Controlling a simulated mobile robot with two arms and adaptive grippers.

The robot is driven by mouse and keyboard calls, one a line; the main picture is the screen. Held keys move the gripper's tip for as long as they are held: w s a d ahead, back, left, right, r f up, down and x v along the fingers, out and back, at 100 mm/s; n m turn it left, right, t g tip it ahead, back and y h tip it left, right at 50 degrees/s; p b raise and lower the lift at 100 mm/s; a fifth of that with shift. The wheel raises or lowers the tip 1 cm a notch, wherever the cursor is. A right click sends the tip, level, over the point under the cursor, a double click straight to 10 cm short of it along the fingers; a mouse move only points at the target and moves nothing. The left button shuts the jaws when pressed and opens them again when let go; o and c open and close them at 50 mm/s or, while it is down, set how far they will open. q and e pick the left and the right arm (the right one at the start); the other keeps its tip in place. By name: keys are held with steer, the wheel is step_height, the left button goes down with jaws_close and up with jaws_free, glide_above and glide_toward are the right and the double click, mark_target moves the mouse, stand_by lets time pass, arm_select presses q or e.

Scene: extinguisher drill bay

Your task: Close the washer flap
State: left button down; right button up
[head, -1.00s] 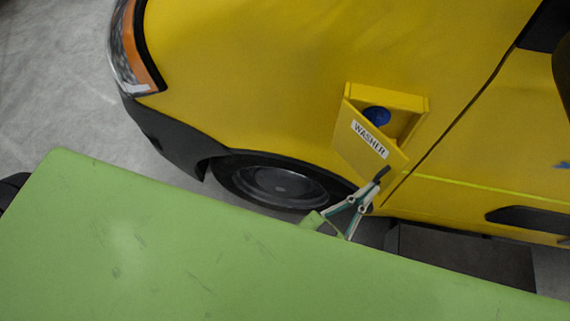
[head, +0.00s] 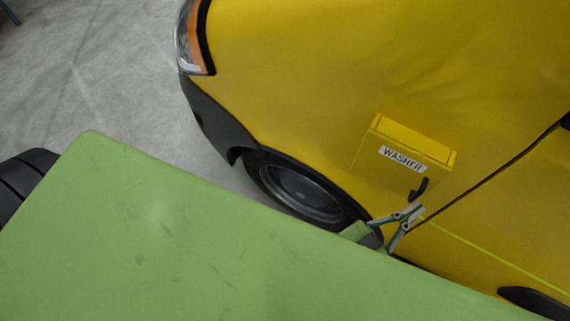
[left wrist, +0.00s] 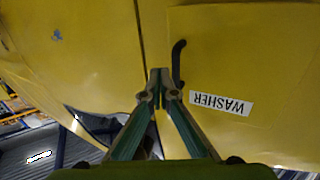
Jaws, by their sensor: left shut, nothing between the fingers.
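The yellow washer flap (head: 385,169) lies against the front of its yellow housing (head: 415,138) on the van's side, and no gap shows between them. It carries a white WASHER label and a black hooked handle (head: 419,189). The blue cap is hidden behind it. My left gripper (head: 417,212) is shut and empty, just below the handle and apart from it. In the left wrist view the shut fingertips (left wrist: 160,74) appear beside the handle (left wrist: 178,62), with the flap (left wrist: 235,65) on the right. My right gripper is not in view.
The yellow van body (head: 300,70) fills the area around the flap, with a front wheel (head: 300,193) below left and a door seam (head: 490,175) to the right. Grey floor (head: 90,80) is open at the upper left.

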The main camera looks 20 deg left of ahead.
arm_select(q)
steer(key=shift+w+d, duration=0.3)
steer(key=shift+w, duration=0.2)
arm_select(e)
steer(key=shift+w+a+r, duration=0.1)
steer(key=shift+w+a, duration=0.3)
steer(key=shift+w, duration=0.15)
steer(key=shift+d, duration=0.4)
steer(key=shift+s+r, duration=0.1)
